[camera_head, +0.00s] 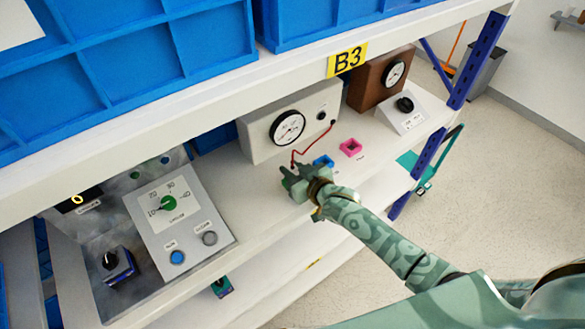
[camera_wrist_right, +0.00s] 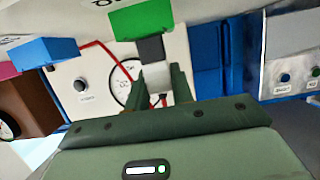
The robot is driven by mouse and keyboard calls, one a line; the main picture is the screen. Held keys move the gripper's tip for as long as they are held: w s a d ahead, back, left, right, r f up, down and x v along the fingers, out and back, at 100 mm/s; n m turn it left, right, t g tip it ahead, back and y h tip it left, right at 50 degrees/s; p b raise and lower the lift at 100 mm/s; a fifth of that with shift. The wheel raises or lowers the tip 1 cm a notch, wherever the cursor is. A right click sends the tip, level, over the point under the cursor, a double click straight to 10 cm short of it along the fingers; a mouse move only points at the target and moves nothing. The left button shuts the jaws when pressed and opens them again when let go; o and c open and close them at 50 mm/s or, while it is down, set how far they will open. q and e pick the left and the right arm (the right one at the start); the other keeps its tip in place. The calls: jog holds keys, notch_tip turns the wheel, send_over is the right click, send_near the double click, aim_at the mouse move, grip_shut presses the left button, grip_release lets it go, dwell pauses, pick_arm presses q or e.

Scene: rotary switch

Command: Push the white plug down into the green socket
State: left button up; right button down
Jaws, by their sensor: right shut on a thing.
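My right gripper (camera_head: 298,182) is over the white shelf, in front of the meter box. In the wrist view its two dark green fingers (camera_wrist_right: 162,88) are shut on the white plug (camera_wrist_right: 158,99), which is mostly hidden between them. A red cable (camera_wrist_right: 96,46) runs from the meter box to the plug. The green socket (camera_wrist_right: 141,19) shows at the top of the wrist view, beyond the fingertips and apart from them. In the head view I cannot make it out from the gripper. My left gripper is not in view.
A blue socket (camera_head: 323,161) and a pink socket (camera_head: 350,147) stand to the right. The meter box (camera_head: 262,138) is behind. A switch panel (camera_head: 194,240) lies left. The upper shelf edge (camera_head: 225,103) hangs above.

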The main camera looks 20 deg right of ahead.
jog(key=shift+f+b, duration=0.7)
jog(key=shift+f, duration=0.4)
jog(key=c, duration=1.1)
grip_release()
jog(key=p+v, duration=0.1)
jog(key=v, duration=1.5)
jog(key=shift+s+r, duration=0.15)
